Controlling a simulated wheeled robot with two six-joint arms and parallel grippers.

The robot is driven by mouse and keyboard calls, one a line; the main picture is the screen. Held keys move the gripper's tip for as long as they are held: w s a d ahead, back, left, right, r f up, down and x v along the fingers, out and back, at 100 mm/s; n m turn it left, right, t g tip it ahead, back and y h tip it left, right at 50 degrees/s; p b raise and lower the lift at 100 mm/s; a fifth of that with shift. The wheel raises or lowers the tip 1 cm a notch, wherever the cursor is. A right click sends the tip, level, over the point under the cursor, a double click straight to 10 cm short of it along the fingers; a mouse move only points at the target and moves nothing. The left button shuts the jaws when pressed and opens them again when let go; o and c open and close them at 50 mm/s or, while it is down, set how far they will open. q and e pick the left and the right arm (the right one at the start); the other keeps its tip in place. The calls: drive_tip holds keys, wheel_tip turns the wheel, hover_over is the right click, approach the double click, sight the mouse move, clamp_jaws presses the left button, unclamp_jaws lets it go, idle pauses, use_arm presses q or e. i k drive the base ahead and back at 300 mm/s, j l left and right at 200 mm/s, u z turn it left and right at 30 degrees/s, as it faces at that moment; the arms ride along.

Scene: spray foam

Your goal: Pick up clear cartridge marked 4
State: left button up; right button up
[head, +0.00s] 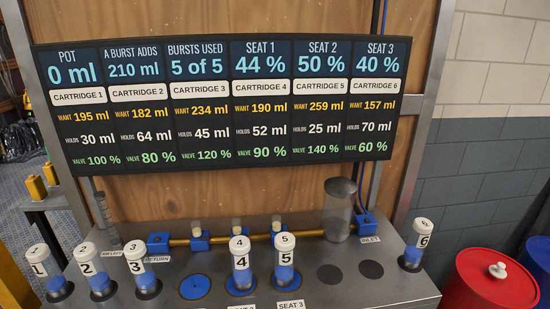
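The clear cartridge marked 4 (240,265) stands upright on a blue ring seat near the front middle of the grey bench (415,292). It has a white cap with a 4 on it, a white label with a 4, and blue content in its lower part. Cartridge 5 (284,264) stands close to its right, in the seat labelled SEAT 3. An empty blue round seat (195,287) lies to its left. Neither of my grippers is in view.
Cartridges 1 (50,275), 2 (93,272) and 3 (141,272) stand at left, cartridge 6 (415,246) at right. Two empty dark spots (330,274) lie right of cartridge 5. A brass pipe (265,237), a clear vessel (339,210) and a display board (220,100) are behind.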

sight(239, 248)
drive_tip(key=i+l+u, duration=0.1)
drive_tip(key=l, duration=0.2)
drive_tip(key=i+l+u, duration=0.1)
drive_tip(key=l, duration=0.25)
drive_tip(key=i+l+u, duration=0.1)
drive_tip(key=l, duration=0.25)
drive_tip(key=i+l+u, duration=0.1)
drive_tip(key=l, duration=0.25)
drive_tip(key=i+l+u, duration=0.1)
drive_tip(key=l, duration=0.3)
drive_tip(key=i, duration=0.1)
